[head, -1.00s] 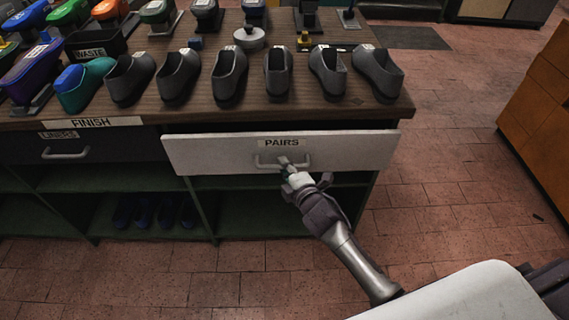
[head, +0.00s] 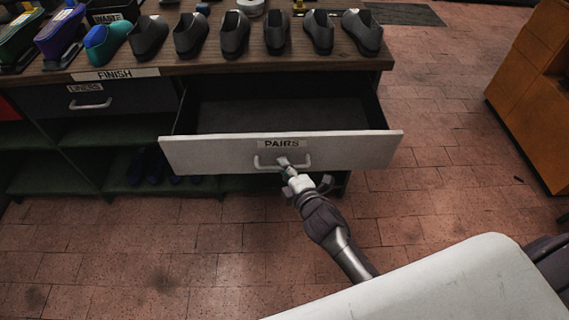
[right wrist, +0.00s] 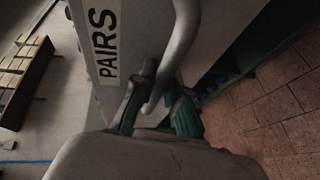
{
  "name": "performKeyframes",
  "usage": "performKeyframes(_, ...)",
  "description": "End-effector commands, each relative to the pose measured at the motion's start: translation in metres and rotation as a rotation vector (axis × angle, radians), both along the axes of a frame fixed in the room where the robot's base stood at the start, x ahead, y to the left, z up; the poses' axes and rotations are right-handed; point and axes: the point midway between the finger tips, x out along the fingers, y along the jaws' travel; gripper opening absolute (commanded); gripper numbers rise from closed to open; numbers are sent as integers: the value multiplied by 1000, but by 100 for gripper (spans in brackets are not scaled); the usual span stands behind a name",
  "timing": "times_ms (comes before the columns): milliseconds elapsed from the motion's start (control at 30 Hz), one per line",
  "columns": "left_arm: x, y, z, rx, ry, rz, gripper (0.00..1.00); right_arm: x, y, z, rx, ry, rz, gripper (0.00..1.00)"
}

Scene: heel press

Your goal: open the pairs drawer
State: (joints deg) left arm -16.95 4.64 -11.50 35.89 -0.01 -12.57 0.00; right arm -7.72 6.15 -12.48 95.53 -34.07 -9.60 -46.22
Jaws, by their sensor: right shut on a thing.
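The pairs drawer (head: 220,152) has a white front with a "PAIRS" label and stands pulled well out of the bench. Its dark inside (head: 270,113) shows and looks empty. My right gripper (head: 285,165) is shut on the drawer's bar handle (head: 305,161). In the right wrist view the handle (right wrist: 178,50) runs between the fingers of my right gripper (right wrist: 160,115), beside the "PAIRS" label (right wrist: 103,35). My left gripper is not in view.
The liners drawer (head: 125,97) at left is shut. An orange cabinet (head: 535,90) stands at right.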

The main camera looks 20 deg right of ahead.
Motion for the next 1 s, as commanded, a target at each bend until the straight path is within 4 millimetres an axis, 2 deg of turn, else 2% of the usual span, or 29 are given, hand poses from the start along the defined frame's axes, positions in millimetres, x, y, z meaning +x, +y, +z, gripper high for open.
performKeyframes(333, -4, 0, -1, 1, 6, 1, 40, -1, -1, -1, -1, 2, -2, 0)
performKeyframes(367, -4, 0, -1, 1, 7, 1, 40, -1, -1, -1, -1, 2, -2, 18)
performKeyframes(500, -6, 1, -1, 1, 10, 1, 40, 0, -1, -1, 0, 1, -1, 39)
performKeyframes(833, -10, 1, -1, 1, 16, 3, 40, -3, 0, 0, 0, 1, 0, 39)
performKeyframes(1000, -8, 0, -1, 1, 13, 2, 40, -24, -3, 3, -1, 2, 0, 39)
